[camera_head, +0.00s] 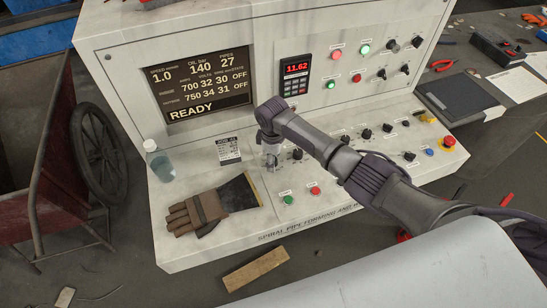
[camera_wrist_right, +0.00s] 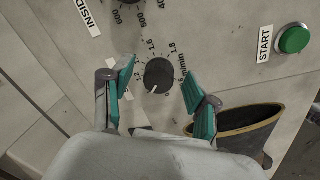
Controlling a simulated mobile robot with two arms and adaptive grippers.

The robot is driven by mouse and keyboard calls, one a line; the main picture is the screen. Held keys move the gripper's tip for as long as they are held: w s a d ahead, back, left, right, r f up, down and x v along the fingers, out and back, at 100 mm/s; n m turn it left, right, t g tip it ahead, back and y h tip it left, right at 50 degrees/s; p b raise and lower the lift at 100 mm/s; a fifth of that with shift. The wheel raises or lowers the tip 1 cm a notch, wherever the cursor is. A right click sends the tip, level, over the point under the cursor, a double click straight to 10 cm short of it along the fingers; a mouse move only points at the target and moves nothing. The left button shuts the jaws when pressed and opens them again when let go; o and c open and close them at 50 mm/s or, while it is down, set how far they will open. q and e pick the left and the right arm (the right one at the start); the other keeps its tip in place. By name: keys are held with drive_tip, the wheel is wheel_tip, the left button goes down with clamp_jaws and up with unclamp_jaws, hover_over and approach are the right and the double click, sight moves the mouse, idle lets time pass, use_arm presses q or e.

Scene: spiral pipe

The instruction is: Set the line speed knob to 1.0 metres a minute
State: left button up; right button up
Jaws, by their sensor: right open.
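The line speed knob (camera_wrist_right: 158,76), black and round with a white pointer line, shows in the right wrist view. Its pointer points down and slightly left in that picture; "1.6", "1.8" and "m/min" are printed around it. My right gripper (camera_wrist_right: 160,79) is open, with a teal finger on either side of the knob; a gap shows on both sides. In the head view my right gripper (camera_head: 271,158) is over the sloped panel and hides the knob. The screen (camera_head: 197,85) reads speed 1.0 and "READY". My left gripper is not in view.
A leather glove (camera_head: 205,208) lies on the panel beside my right gripper, and a bottle (camera_head: 159,160) stands farther left. A green START button (camera_wrist_right: 293,39) and a red button (camera_head: 315,190) are close by. More knobs (camera_head: 366,133) line the panel to the right.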

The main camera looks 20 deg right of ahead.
drive_tip(key=shift+r, duration=0.1)
wheel_tip(320, 180, up, 12)
drive_tip(key=shift+s+a, duration=0.2)
drive_tip(key=shift+s, duration=0.05)
idle(0.5)
